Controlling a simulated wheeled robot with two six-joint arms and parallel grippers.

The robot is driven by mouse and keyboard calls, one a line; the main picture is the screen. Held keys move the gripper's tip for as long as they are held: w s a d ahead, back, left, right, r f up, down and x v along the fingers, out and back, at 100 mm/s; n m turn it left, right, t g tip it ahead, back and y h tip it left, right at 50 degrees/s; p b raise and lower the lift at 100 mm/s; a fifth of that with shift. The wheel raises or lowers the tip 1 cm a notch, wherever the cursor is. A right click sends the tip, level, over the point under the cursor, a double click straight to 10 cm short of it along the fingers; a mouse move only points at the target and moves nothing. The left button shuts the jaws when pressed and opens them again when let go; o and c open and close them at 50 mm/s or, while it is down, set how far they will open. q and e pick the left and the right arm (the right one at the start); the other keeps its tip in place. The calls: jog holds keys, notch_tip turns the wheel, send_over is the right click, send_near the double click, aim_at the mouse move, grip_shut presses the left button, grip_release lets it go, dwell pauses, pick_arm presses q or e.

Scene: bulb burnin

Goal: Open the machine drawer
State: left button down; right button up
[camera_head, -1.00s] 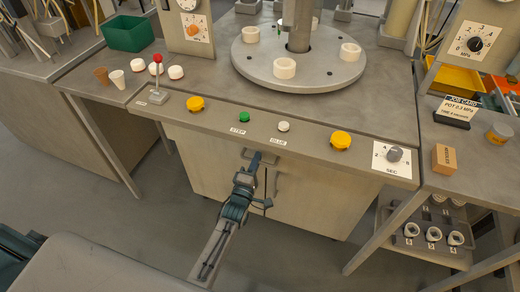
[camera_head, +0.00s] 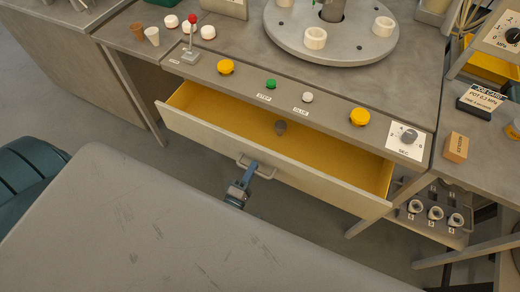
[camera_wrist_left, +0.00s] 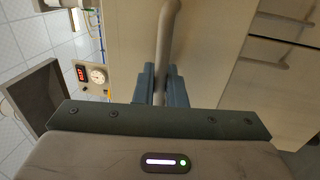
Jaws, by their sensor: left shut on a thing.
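The machine drawer (camera_head: 215,138) is pulled well out of the bench front, and its yellow inside shows. The bar handle (camera_head: 262,171) is on the middle of the drawer front. My left gripper (camera_head: 246,176) is shut on the handle. In the left wrist view the handle bar (camera_wrist_left: 168,45) runs between the blue fingers of my left gripper (camera_wrist_left: 163,85). My right gripper is not in view.
The bench top above the drawer carries a red-knobbed lever (camera_head: 192,40), yellow buttons (camera_head: 360,117), a green button (camera_head: 271,84) and a SEC dial (camera_head: 408,137). A shelf with several white-ringed parts (camera_head: 435,213) stands at the right, close to the drawer's right end.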

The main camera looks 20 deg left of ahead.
pick_arm(q)
jog(key=shift+s, duration=1.6)
jog(key=c, duration=1.6)
grip_release()
jog(key=shift+c, duration=0.2)
jog(key=s+f+b, duration=0.2)
jog(key=s, duration=0.8)
jog(key=shift+s+a, duration=0.25)
jog(key=shift+s, duration=0.05)
